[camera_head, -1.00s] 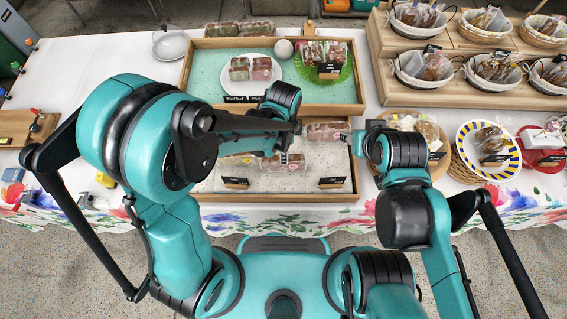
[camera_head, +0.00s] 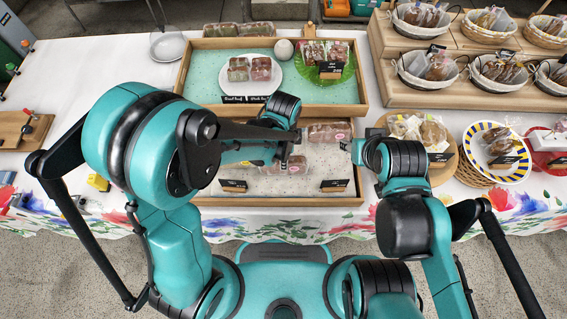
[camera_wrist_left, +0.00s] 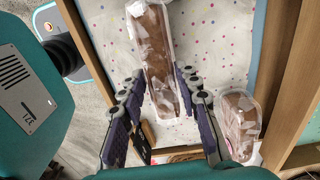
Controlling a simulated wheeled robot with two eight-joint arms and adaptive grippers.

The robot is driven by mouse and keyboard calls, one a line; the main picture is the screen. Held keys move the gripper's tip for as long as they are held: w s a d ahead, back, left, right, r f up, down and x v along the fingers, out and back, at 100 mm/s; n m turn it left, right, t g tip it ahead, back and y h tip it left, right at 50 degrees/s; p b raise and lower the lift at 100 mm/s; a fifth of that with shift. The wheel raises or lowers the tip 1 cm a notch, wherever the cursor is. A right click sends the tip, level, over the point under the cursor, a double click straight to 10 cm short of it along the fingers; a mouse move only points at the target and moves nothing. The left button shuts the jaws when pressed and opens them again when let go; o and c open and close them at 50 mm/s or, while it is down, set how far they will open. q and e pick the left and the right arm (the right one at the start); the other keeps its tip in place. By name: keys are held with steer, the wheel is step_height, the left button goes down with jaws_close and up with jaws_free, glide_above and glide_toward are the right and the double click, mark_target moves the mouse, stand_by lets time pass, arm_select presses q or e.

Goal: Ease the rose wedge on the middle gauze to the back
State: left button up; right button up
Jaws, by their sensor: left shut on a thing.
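A long wrapped brown-pink cake wedge (camera_wrist_left: 158,60) lies on the dotted liner of the front wooden tray, between the fingers of my left gripper (camera_wrist_left: 160,82). In the head view the wedge (camera_head: 297,165) shows beyond my left gripper (camera_head: 281,158), which hides part of it. My left gripper is shut on it. Another wrapped cake (camera_wrist_left: 238,118) lies to the right in the wrist view, apart from the fingers. A wrapped cake (camera_head: 329,132) lies at the tray's back right. My right gripper (camera_head: 346,147) is by the tray's right rim; its fingers are too small to read.
The front tray's wooden rim (camera_head: 290,201) surrounds the cakes; small black label cards (camera_head: 334,186) stand near its front. Behind is a teal-lined tray (camera_head: 210,72) with a white plate (camera_head: 254,90) and green plate (camera_head: 341,77). A round board (camera_head: 448,170) stands to the right.

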arm_select(q)
steer(key=shift+r, duration=0.1)
steer(key=shift+w, duration=0.1)
stand_by(0.3)
steer(key=shift+w+b, duration=0.45)
steer(key=shift+w, duration=5.2)
steer(key=o, duration=0.8)
